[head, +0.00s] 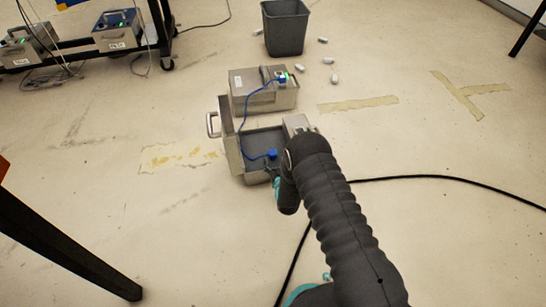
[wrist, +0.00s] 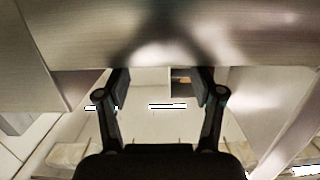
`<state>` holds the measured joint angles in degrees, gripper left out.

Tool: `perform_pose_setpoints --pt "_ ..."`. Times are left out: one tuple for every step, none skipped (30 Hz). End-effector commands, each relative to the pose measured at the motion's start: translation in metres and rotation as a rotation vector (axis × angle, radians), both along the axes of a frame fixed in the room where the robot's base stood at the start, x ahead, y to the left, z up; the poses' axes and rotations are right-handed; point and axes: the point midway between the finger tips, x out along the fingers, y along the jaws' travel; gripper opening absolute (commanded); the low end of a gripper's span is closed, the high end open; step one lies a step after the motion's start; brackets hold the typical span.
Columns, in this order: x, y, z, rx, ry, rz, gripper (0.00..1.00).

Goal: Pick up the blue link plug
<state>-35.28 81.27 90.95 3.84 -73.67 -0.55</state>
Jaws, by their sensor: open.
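The blue link plug (head: 272,154) lies at the front right part of an open grey metal case (head: 228,150) on the floor. A blue cord (head: 243,118) runs from it up to a closed grey unit (head: 250,101) behind, where a blue end with a green light (head: 282,79) sits. My arm reaches to the right side of the open case, and my gripper is mostly hidden behind it in the head view. In the wrist view my gripper (wrist: 163,90) is open, with nothing seen between its fingers. Pale metal surfaces are close in front of it. I cannot make out the plug there.
A dark bin (head: 286,30) stands behind the units, with several small white pieces on the floor beside it. A cart (head: 85,52) with devices is at the back left. A black cable (head: 430,178) crosses the floor at right. A dark table leg (head: 65,245) is at front left.

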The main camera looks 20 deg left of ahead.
Motion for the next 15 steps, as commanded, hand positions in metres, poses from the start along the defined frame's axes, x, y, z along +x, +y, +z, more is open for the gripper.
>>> perform_pose_setpoints --pt "0.002 0.001 0.000 0.000 0.000 0.000 0.67" --pt "0.003 0.002 -0.001 0.000 0.000 0.000 0.67" --pt "0.005 0.003 -0.001 0.000 0.000 0.000 0.67" --pt "0.007 0.004 -0.001 0.001 -0.001 0.000 0.67" --pt "0.009 0.005 -0.002 0.001 -0.001 0.000 0.67" --pt "0.013 0.007 -0.003 0.001 -0.002 0.000 0.67" --pt "0.017 0.009 -0.004 0.001 -0.001 0.000 0.67" --pt "0.020 0.012 -0.005 0.001 -0.002 0.000 0.67" --pt "0.025 0.014 -0.007 0.001 -0.001 0.000 0.67" --pt "0.029 0.016 -0.008 0.001 -0.002 0.000 0.67" --pt "0.032 0.018 -0.009 0.001 -0.002 0.000 0.67" --pt "0.036 0.021 -0.009 0.001 0.000 0.000 0.67" --pt "0.039 0.022 -0.009 0.001 0.000 0.000 0.67" --pt "0.041 0.024 -0.010 0.001 0.000 0.000 0.67" --pt "0.044 0.025 -0.010 0.001 0.000 0.000 0.67"
